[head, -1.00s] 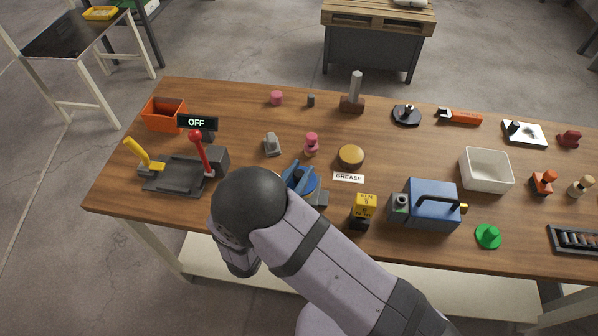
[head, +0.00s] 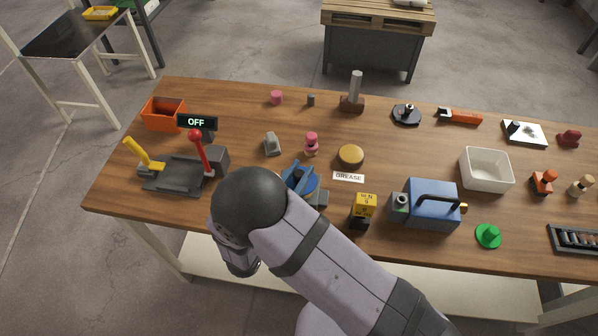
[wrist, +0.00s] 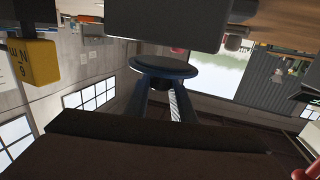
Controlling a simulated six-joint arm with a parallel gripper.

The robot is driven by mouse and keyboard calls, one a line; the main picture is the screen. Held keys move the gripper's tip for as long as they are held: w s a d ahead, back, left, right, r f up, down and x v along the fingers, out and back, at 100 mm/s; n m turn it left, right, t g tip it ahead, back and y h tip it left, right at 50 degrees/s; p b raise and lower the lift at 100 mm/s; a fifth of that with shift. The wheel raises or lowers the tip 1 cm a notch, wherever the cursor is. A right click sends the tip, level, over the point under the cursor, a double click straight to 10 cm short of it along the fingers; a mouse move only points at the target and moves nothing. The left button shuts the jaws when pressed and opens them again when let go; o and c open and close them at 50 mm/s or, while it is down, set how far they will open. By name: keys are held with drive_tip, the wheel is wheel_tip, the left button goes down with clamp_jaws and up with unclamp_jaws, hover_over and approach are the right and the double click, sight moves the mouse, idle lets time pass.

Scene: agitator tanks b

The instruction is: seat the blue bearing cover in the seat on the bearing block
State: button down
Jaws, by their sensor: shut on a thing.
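The blue bearing cover (wrist: 163,69) is a round disc with a blue rim in the wrist view. My gripper (wrist: 161,88) has two blue fingers shut on the dark middle part of the cover. A large dark block (wrist: 165,22), which looks like the bearing block, is close beside the disc; I cannot tell whether they touch. My arm hides most of the block, and the seat is not visible.
A yellow-topped block (head: 364,206) and a blue toolbox (head: 430,204) stand to the right. A brown-yellow grease tin (head: 350,156) and a pink figure (head: 311,143) are behind. A red-levered switch (head: 201,152) stands left. Bare wood (head: 235,105) lies at the back left.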

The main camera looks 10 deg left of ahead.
drive_tip(key=shift+f+b, duration=0.8)
drive_tip(key=shift+f, duration=0.25)
drive_tip(key=c, duration=1.4)
unclamp_jaws()
drive_tip(key=shift+c, duration=0.2)
